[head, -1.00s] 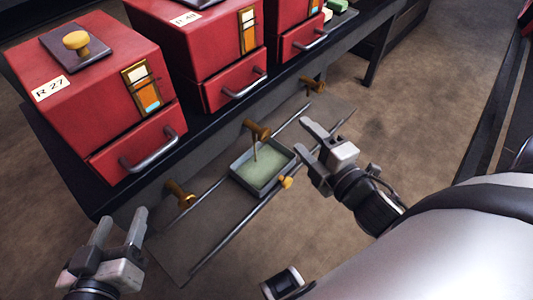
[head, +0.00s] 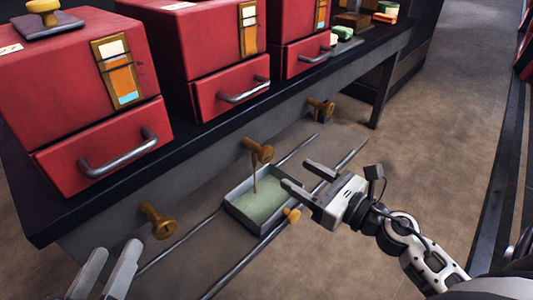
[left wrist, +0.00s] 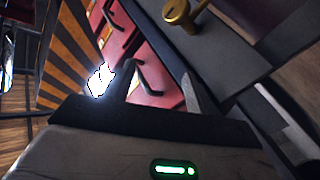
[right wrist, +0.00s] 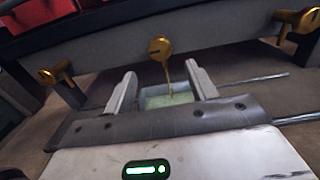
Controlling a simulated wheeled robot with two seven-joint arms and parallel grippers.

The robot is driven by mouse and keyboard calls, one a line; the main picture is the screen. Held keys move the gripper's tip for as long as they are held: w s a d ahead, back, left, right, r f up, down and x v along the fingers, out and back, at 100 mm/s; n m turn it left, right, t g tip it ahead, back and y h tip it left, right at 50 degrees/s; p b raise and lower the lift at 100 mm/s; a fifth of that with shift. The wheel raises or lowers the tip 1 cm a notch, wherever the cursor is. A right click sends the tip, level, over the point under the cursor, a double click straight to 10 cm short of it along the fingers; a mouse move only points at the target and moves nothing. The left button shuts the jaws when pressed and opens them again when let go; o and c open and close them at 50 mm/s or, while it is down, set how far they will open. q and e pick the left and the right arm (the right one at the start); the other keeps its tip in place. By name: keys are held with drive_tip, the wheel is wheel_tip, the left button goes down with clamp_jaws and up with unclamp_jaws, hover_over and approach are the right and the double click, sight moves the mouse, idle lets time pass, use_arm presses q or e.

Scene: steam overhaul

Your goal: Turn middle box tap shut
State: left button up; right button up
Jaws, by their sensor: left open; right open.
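The middle box tap (head: 258,150) is a brass tap on the grey bench front below the middle red box (head: 195,50). A thin stream runs from it into a grey tray (head: 232,208) of pale green liquid. In the right wrist view the tap (right wrist: 159,48) and its stream show beyond and between my fingers. My right gripper (head: 303,175) is open and empty, to the right of the tap and apart from it, near the tray's right side. My left gripper (head: 105,268) is open and empty at the lower left, below the left tap (head: 157,220).
Another brass tap (head: 320,108) is on the bench front at the right. The tray sits between two metal rails (head: 185,243), with a brass knob (head: 292,215) on its near side. Red boxes with drawer handles (head: 120,155) stand on the bench. Floor to the right is clear.

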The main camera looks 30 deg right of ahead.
sight(269, 157)
drive_tip(key=p+x, duration=0.2)
drive_tip(key=x, duration=0.8)
drive_tip(key=c, duration=0.9)
